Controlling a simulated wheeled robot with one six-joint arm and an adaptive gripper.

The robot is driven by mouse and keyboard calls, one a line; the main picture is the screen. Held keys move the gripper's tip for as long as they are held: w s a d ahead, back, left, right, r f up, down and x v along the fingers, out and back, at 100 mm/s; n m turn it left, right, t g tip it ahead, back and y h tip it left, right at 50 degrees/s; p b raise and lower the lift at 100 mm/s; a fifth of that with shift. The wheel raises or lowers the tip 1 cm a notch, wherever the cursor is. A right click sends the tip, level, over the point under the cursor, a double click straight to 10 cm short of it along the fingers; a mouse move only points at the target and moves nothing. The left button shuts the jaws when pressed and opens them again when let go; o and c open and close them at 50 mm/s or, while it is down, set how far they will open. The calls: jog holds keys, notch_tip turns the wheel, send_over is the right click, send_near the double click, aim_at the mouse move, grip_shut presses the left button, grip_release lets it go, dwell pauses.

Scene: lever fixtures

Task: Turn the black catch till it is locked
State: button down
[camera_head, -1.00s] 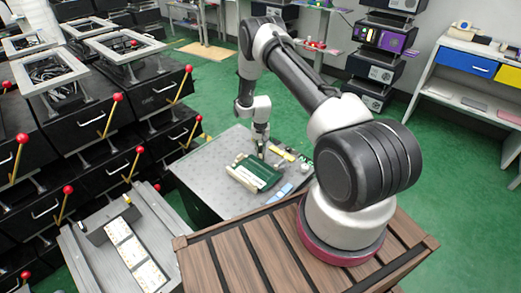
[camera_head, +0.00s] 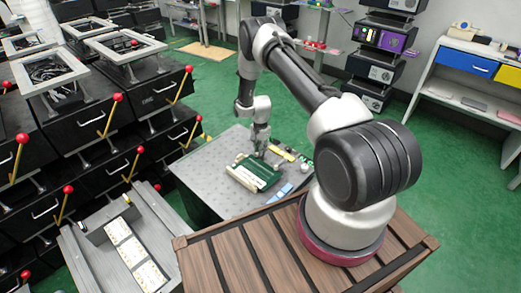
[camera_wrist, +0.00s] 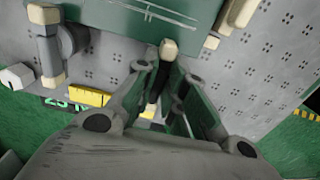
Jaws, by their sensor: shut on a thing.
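The black catch (camera_wrist: 154,103) is a dark lever with a cream end, seen in the wrist view between the two grey fingers of my gripper (camera_wrist: 165,73). The fingers are closed around it, and its cream tip shows beyond them. Its mount is partly hidden by the fingers, so I cannot tell its exact angle. In the head view my gripper (camera_head: 261,149) points down at the far side of a green fixture (camera_head: 262,174) on the grey perforated table. The catch is too small to make out there.
Another lever with cream ends (camera_wrist: 49,45) and a yellow block (camera_wrist: 90,97) lie to the left in the wrist view. Blue pieces (camera_head: 283,191) lie on the grey table (camera_head: 205,165). Black cabinets with red-knobbed levers (camera_head: 150,98) stand at the left.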

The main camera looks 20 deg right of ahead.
dwell(0.3)
jog(key=c, duration=1.5)
grip_release()
jog(key=shift+r, duration=0.1)
notch_tip(320, 180, up, 12)
jog(key=shift+f, duration=0.1)
